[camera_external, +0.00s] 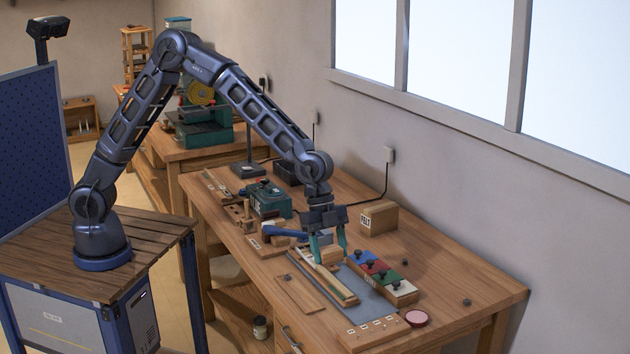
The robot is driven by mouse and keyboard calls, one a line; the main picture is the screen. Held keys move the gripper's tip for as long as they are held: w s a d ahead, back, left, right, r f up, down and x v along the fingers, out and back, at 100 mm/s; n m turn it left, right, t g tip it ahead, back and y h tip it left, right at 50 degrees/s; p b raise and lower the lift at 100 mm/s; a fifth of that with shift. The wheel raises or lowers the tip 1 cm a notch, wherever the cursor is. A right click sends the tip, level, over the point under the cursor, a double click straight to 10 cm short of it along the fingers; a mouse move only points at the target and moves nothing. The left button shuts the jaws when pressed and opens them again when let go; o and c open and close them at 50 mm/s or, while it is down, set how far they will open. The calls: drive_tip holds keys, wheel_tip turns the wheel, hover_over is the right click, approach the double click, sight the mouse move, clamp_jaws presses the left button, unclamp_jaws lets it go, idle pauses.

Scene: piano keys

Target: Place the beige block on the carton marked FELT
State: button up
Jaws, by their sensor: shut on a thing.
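The carton marked FELT (382,218) is a brown box at the back of the workbench, near the wall, with a white label on its front. My gripper (328,248) points down over the bench, to the left of the carton and nearer the camera. Its teal fingers are shut on a beige block (330,257), partly hidden between them. The block is just above or on the wooden strips lying on the grey mat (370,305); I cannot tell whether it touches them.
Blocks with black knobs in blue, red, green and white (385,277) stand right of my gripper. A blue-handled tool (285,232) lies to its left. A pink round dish (417,318) is near the front. The bench (450,275) is mostly clear at the right.

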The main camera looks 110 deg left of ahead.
drive_tip(key=w+a+r+n, duration=0.1)
drive_tip(key=w+a, duration=0.2)
drive_tip(key=a, duration=0.4)
drive_tip(key=w+a+r+n, duration=0.1)
drive_tip(key=w+a, duration=0.1)
drive_tip(key=a, duration=0.5)
wheel_tip(320, 180, up, 7)
drive_tip(key=n+t+y, duration=0.1)
drive_tip(key=n+y, duration=0.2)
drive_tip(key=n, duration=0.4)
hover_over(385, 207)
drive_tip(key=s, duration=0.2)
wheel_tip(385, 207, down, 19)
drive_tip(key=shift+w+f, duration=0.1)
drive_tip(key=shift+w, duration=0.05)
drive_tip(key=shift+f, duration=0.2)
drive_tip(key=o, duration=1)
